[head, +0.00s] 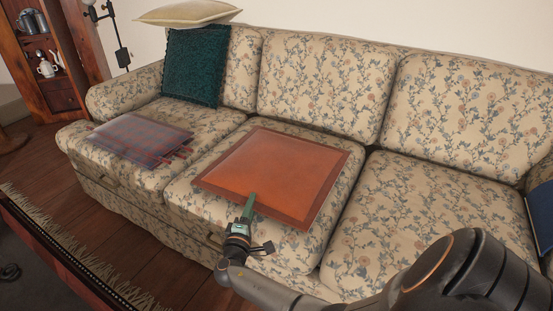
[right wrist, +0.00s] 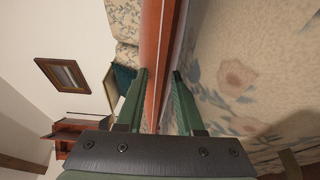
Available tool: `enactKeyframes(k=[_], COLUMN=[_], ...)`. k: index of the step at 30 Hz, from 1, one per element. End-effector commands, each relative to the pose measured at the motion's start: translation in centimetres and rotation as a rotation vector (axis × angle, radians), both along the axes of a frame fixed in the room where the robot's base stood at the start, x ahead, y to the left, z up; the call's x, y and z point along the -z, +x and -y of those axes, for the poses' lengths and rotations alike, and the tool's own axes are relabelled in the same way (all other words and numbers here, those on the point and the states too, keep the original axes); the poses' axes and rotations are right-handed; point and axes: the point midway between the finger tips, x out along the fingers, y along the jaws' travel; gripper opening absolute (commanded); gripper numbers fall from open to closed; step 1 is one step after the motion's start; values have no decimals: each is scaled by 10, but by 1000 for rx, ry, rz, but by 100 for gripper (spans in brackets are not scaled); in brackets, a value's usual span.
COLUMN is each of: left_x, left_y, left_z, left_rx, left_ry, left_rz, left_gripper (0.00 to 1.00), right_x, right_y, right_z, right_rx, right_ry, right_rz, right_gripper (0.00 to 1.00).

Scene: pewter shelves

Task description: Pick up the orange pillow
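The orange pillow (head: 273,172) is a flat square with a darker border, lying on the middle seat of the floral sofa. My right gripper (head: 250,204) is at its front edge in the head view. In the right wrist view, the two green fingers (right wrist: 160,75) stand apart, one on each side of the pillow's edge (right wrist: 154,45). The left finger is close against the pillow; a narrow gap shows beside the right finger. The pillow appears to rest on the seat. My left gripper is not in view.
The sofa (head: 420,200) also carries a plaid pillow (head: 140,140) at left, a dark green pillow (head: 194,65), a cream pillow (head: 188,12) on top of the back, and a blue item (head: 542,215) at right.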

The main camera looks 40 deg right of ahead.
Motion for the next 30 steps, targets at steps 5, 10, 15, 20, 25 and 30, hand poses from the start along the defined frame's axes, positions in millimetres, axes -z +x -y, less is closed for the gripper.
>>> enactKeyframes(k=[5,10,15,20,25,30], left_x=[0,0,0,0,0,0], left_y=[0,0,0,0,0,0], left_z=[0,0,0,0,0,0], left_rx=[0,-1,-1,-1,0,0], left_ry=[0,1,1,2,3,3], left_rz=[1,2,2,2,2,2], left_gripper=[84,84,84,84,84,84], right_x=[0,0,0,0,0,0], right_y=[0,0,0,0,0,0], right_z=[0,0,0,0,0,0], right_rx=[0,0,0,0,0,0], right_ry=[1,1,1,1,1,1], right_rz=[-1,-1,-1,-1,-1,-1], right_gripper=[35,16,0,0,0,0])
